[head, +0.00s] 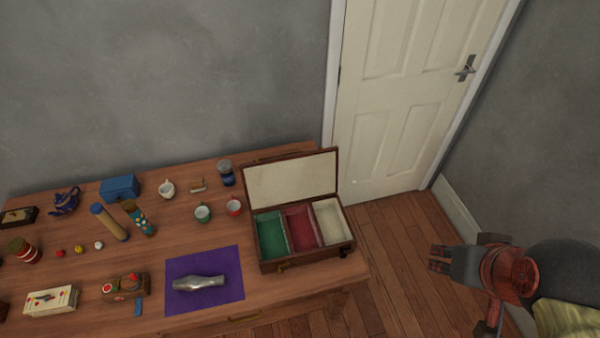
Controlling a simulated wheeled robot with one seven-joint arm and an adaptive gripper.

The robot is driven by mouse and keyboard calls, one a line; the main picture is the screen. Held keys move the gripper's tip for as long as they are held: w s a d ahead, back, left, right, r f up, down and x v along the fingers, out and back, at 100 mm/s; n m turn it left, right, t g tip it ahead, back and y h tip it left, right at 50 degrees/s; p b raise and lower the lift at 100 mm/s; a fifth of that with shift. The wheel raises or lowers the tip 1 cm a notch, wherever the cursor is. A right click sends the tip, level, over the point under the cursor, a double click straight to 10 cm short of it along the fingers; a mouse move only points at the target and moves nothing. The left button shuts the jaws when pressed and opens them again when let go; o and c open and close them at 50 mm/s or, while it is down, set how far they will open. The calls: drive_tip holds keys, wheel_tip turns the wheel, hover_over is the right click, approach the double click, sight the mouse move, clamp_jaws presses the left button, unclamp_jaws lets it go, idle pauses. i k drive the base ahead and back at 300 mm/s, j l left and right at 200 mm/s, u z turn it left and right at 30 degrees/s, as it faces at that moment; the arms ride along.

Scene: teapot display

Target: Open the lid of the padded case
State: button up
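The padded case (263,263) stands at the right end of the wooden table in the head view. Its lid (291,181) is raised and leans back, with a cream inner lining facing me. Inside are a green compartment, a red compartment and a cream compartment, side by side from left to right. All look empty. My gripper (437,259) is off to the right of the table, over the floor and well apart from the case. Its fingers point left, and the gap between them is too small to make out.
A purple mat (232,254) with a shiny metal object (200,283) lies left of the case. Cups, a blue jar (226,174), a blue box (119,188) and a teapot (64,201) stand farther left. A door (410,80) is behind; floor at right is clear.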

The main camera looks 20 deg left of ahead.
sight(288, 179)
drive_tip(key=i+l+u, duration=0.35)
drive_tip(key=l, duration=0.3)
drive_tip(key=i+l+u, duration=0.15)
drive_tip(key=l, duration=0.15)
drive_tip(key=i+l+u, duration=0.2)
drive_tip(key=l, duration=0.2)
drive_tip(key=l+u, duration=0.15)
drive_tip(key=l, duration=0.2)
drive_tip(key=i+l+u, duration=0.35)
drive_tip(key=i, duration=0.3)
drive_tip(key=i+l+u, duration=0.3)
drive_tip(key=i+l, duration=0.15)
drive_tip(key=i, duration=0.15)
drive_tip(key=j, duration=0.4)
